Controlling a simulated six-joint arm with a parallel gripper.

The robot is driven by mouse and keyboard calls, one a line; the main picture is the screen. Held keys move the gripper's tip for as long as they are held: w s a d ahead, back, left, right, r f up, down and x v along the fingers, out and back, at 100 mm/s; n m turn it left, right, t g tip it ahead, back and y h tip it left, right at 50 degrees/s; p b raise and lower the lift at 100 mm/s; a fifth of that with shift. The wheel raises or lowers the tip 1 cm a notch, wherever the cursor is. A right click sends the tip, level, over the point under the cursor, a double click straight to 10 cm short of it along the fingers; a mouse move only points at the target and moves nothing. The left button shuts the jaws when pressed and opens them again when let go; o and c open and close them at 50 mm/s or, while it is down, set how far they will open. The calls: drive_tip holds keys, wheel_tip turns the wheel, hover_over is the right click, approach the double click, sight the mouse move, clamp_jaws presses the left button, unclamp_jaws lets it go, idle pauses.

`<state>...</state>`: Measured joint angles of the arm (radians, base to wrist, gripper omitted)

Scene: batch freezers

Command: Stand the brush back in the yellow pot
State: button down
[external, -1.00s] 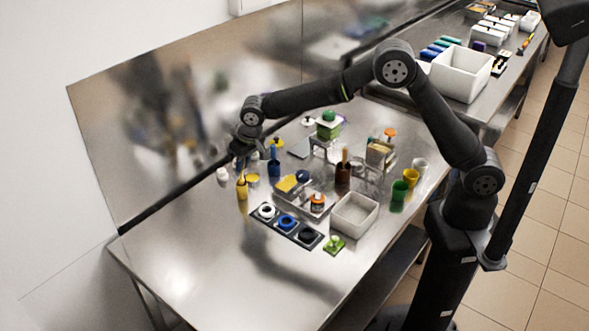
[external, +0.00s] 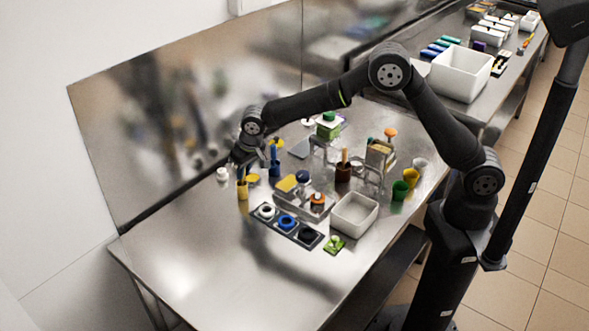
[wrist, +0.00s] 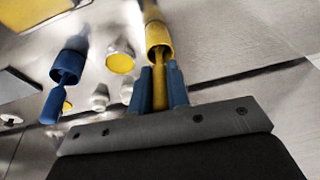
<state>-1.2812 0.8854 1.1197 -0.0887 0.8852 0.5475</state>
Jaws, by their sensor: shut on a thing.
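The yellow pot (external: 242,192) stands upright on the steel table near the back wall panel; in the wrist view its open mouth (wrist: 157,36) is just beyond my fingertips. My gripper (external: 241,174) is right above the pot, pointing down. In the wrist view its two blue fingers (wrist: 162,84) are shut on the yellow brush (wrist: 160,92) by its handle. The brush's far end runs into the pot's mouth and is hidden inside; whether it touches the bottom I cannot tell.
A blue pot (external: 275,169) with a blue brush stands to the right, a white bottle (external: 222,174) to the left. A black holder with several round jars (external: 287,222) and a white bin (external: 354,213) are nearer the front. The table's front left is clear.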

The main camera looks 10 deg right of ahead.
drive_tip(key=shift+f, duration=0.55)
drive_tip(key=c, duration=0.8)
unclamp_jaws()
drive_tip(key=shift+r, duration=3.5)
drive_tip(key=shift+f, duration=3.4)
